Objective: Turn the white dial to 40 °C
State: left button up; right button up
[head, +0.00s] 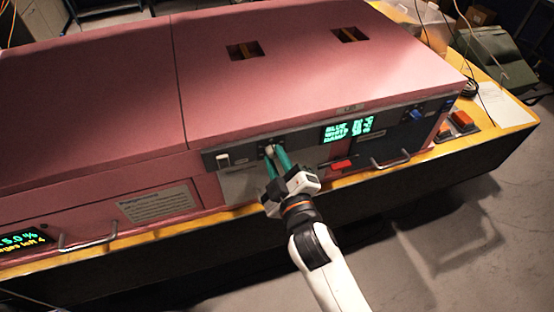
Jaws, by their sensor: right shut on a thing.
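The white dial (269,149) is on the grey front panel of the pink enclosure, mostly hidden between fingertips. My right gripper (274,152) reaches up from below with its teal fingers on either side of the dial and is shut on it. A display (346,130) with green text is on the panel to the right of the dial. Its lines seem to name blue and white values, but the digits are too blurred to read surely. My left gripper is not in view.
A white switch (223,160) sits left of the dial. A blue knob (416,115) and a red handle (341,165) are to the right. Metal drawer handles (390,160) stick out below the panel. A yellow-edged table (510,112) carries the enclosure; floor in front is free.

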jog(key=o, duration=1)
jog(key=shift+s, duration=0.1)
jog(key=v, duration=1.2)
